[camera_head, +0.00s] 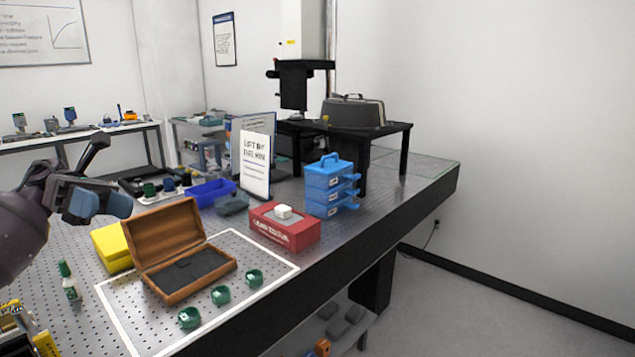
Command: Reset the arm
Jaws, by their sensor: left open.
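My left gripper (112,173) is at the left edge of the head view, above the perforated optical table (340,215). Its two dark fingers, one with a blue-grey pad, are spread apart with nothing between them. It is left of the open wooden case (165,232) and appears raised above the table, not touching anything. The case has an empty dark foam insert. My right gripper is not in view.
Three green rings (221,295) lie before the case inside a white outline. The instrument stand (405,128) is behind.

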